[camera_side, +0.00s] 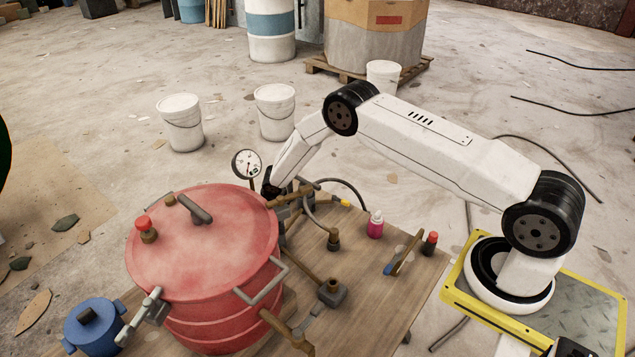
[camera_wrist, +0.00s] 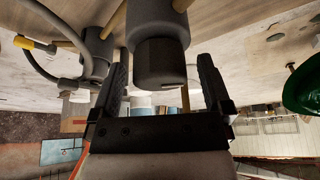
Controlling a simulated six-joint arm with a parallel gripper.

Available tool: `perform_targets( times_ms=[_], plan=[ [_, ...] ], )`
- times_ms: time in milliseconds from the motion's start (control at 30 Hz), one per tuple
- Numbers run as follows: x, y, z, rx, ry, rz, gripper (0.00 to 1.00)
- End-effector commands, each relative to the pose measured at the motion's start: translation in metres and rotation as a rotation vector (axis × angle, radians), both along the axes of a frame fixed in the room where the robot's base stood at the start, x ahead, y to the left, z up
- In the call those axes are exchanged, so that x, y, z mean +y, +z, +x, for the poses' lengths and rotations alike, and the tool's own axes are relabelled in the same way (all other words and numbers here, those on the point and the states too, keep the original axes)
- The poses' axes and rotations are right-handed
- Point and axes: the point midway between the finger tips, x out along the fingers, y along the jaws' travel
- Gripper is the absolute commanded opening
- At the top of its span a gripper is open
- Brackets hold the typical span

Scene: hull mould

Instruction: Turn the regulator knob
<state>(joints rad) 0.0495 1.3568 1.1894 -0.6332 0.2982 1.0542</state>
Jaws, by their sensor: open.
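The regulator knob (camera_wrist: 160,62) is a dark grey cylinder below a wider grey body (camera_wrist: 155,22) in the wrist view. My gripper (camera_wrist: 163,62) is open, with one black finger on each side of the knob. Gaps show between the fingers and the knob, so no grip is seen. In the side view my gripper (camera_side: 270,188) is low behind the red pot, beside the round pressure gauge (camera_side: 246,163). The knob cannot be made out there, as the gripper and the pot's edge cover that spot.
The large red lidded pot (camera_side: 205,245) stands close in front on the wooden table (camera_side: 385,300). Brass pipes and a grey hose (camera_side: 318,212) run beside the gripper.

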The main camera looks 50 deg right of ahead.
Motion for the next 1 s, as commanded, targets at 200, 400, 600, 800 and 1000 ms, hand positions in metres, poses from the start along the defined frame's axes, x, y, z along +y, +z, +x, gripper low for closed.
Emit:
perform_targets(
  times_ms=[200, 400, 600, 800, 1000],
  plan=[
    [0.0000, 0.0001, 0.0000, 0.000, 0.000, 0.000, 0.74],
    [0.0000, 0.0002, -0.0001, 0.000, 0.000, 0.000, 0.11],
    [-0.0001, 0.0003, -0.0001, 0.000, 0.002, 0.000, 0.05],
    [-0.0002, 0.0004, 0.0000, 0.000, 0.021, 0.000, 0.05],
    [-0.0004, 0.0004, 0.0001, -0.001, 0.062, 0.000, 0.05]
  ],
)
